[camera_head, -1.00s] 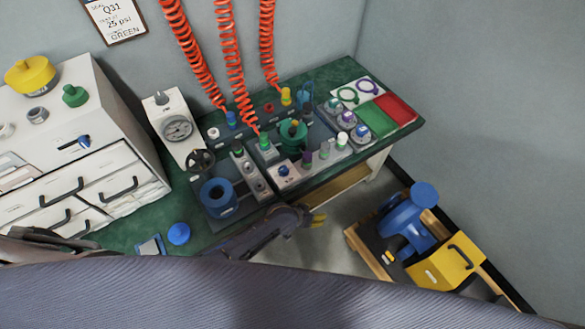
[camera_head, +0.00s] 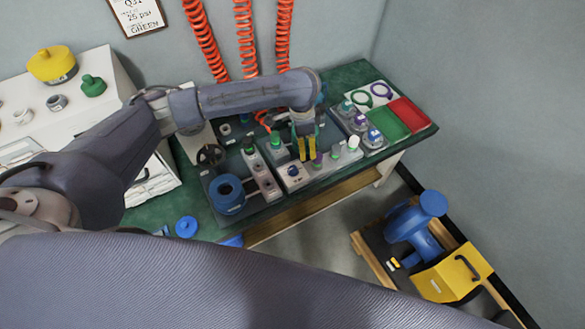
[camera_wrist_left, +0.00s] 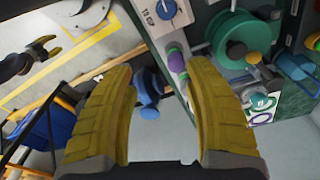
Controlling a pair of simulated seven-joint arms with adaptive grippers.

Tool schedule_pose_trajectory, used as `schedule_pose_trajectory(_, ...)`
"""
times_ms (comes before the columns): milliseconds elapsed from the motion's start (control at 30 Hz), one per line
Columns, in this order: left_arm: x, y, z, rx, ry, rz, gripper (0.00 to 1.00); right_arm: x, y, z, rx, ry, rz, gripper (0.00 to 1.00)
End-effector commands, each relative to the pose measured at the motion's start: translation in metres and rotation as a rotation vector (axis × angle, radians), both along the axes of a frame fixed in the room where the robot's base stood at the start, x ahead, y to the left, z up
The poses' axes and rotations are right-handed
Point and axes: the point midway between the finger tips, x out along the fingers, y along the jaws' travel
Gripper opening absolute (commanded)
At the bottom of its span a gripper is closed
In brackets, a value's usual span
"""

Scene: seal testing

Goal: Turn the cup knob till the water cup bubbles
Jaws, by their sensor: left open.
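My left gripper (camera_head: 307,149) reaches over the back of the bench panel, yellow fingers pointing down, beside the row of small plugs. In the left wrist view its two yellow fingers (camera_wrist_left: 165,115) are wide apart with nothing gripped. A blue knob (camera_head: 293,171) sits on a white block in front; it also shows in the left wrist view (camera_wrist_left: 166,9). A purple plug (camera_head: 318,158) stands beside the block. A green round body (camera_wrist_left: 232,42) lies beyond the right finger. A dark gripper with yellow tips, apparently my right (camera_wrist_left: 42,46), shows at left. I cannot tell which part is the water cup or whether it bubbles.
A blue ring-shaped part (camera_head: 229,194) stands at the panel's left. Red coiled hoses (camera_head: 244,40) hang behind. Green and red trays (camera_head: 384,125) lie at the bench's right end. A wooden cart with a blue machine (camera_head: 414,225) stands on the floor at right.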

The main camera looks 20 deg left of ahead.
Motion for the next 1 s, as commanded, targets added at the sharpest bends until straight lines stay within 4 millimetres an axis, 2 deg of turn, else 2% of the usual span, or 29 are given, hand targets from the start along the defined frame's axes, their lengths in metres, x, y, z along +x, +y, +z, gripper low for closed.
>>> schedule_pose_trajectory(33,0.0,0.013,0.007,0.031,0.002,-0.013,0.52,0.0,0.0,0.0,0.0,0.0,0.0,0.44)
schedule_pose_trajectory(133,-0.002,0.029,0.014,0.073,0.009,-0.033,0.52,-0.001,0.0,0.0,0.0,0.001,0.0,0.44)
schedule_pose_trajectory(267,-0.003,0.038,0.014,0.097,0.016,-0.044,0.52,-0.001,0.0,0.0,0.0,0.001,0.0,0.44)
schedule_pose_trajectory(367,-0.004,0.038,0.006,0.1,0.018,-0.045,0.52,-0.002,0.0,0.0,0.0,0.002,0.0,0.44)
schedule_pose_trajectory(1000,-0.004,0.038,-0.104,0.099,0.019,-0.043,0.52,-0.003,-0.002,0.0,-0.002,0.003,0.001,0.44)
